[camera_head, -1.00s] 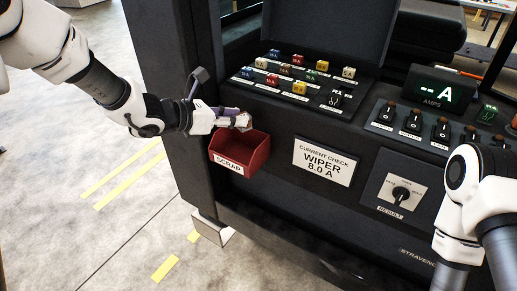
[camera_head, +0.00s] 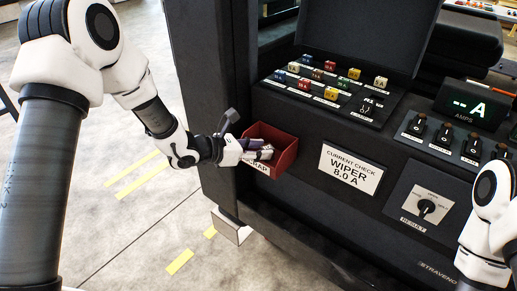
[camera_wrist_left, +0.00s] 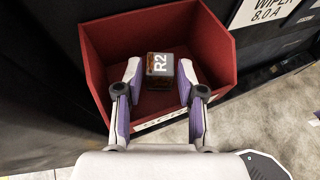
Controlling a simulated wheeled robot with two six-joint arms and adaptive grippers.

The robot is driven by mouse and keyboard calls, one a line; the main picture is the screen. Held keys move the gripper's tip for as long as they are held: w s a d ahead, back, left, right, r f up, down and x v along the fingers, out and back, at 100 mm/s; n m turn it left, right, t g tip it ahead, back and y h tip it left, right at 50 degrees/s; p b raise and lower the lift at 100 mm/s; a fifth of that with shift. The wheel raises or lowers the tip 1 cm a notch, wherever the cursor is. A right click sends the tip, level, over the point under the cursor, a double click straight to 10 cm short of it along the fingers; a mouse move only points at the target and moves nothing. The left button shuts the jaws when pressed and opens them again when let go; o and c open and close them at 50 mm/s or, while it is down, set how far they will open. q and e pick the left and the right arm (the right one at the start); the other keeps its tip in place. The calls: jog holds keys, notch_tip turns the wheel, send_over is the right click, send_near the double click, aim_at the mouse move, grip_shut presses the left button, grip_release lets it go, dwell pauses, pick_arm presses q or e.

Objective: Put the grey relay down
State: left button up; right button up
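The grey relay (camera_wrist_left: 160,68), a small cube marked R2, shows in the left wrist view inside the red scrap bin (camera_wrist_left: 217,68), near its floor. My left gripper (camera_wrist_left: 159,70) reaches into the bin with its fingertips on either side of the relay. A narrow gap shows between each finger and the relay, so the gripper looks open around it. In the head view my left gripper (camera_head: 262,151) is over the front of the red scrap bin (camera_head: 286,159) and covers part of its label. The relay cannot be made out there. My right gripper is out of view.
A current-check card (camera_head: 351,168) reading WIPER 8.0 A is right of the bin. Beyond it are a result knob (camera_head: 426,207) and an AMPS display (camera_head: 466,107). Several coloured fuses or relays stand on the panel above. Part of my right arm is at the right edge.

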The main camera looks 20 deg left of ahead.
pick_arm(q)
jog(key=shift+s+r, duration=0.1)
jog(key=shift+r+p, duration=0.25)
jog(key=shift+p, duration=0.15)
jog(key=shift+s+a, duration=0.2)
jog(key=shift+a, duration=0.15)
jog(key=b+v, duration=0.1)
jog(key=v, duration=0.9)
jog(key=s+a+f+m+g+y, duration=0.2)
jog(key=s+f+m+g+y, duration=0.35)
jog(key=s+f+m, duration=0.65)
jog(key=s+a+f+m+g+y, duration=0.2)
jog(key=s+f+m+g+y, duration=0.5)
jog(key=s+f, duration=0.8)
jog(key=s+d+f+m+t+h, duration=0.1)
jog(key=d+f+m+t+h, duration=0.1)
jog(key=f+m, duration=0.4)
jog(key=d+m+h, duration=0.1)
jog(key=d+m, duration=0.1)
jog(key=shift+s+d+t, duration=0.2)
jog(key=shift+d+t, duration=0.05)
jog(key=shift+t, duration=0.1)
